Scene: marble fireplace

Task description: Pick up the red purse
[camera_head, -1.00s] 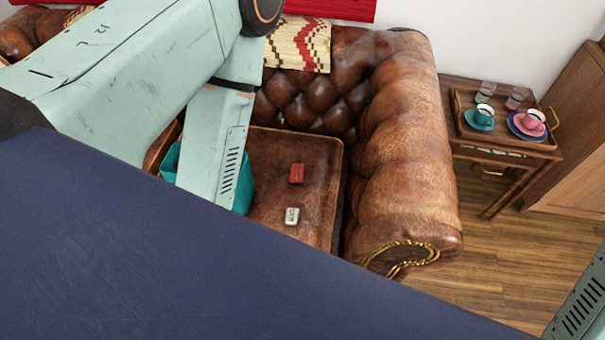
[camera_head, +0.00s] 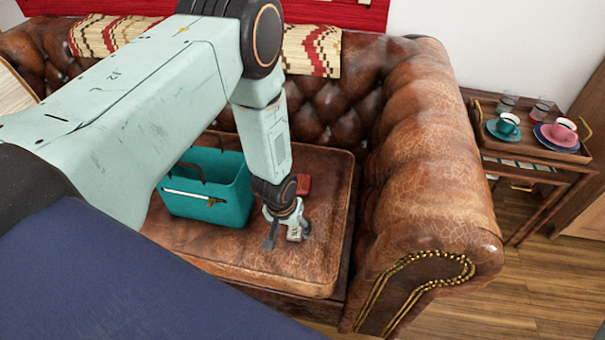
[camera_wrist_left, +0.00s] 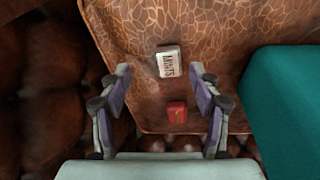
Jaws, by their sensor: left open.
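The small red purse (camera_head: 303,184) lies on the brown leather sofa seat. In the head view it is partly hidden behind my left wrist. In the left wrist view the red purse (camera_wrist_left: 177,112) lies between the two open fingers, nearer the right one, with the seat below it. My left gripper (camera_head: 285,235) is open and empty above the seat, beside a white tin of mints (camera_head: 293,233). In the wrist view the fingers (camera_wrist_left: 160,80) stand apart on either side of the purse, and the tin (camera_wrist_left: 168,62) lies just beyond it. My right gripper is not in view.
A teal bag (camera_head: 225,190) with handles stands on the seat left of my gripper. The sofa's armrest (camera_head: 435,180) rises on the right. A wooden side table with a tray of cups (camera_head: 507,125) stands beyond it.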

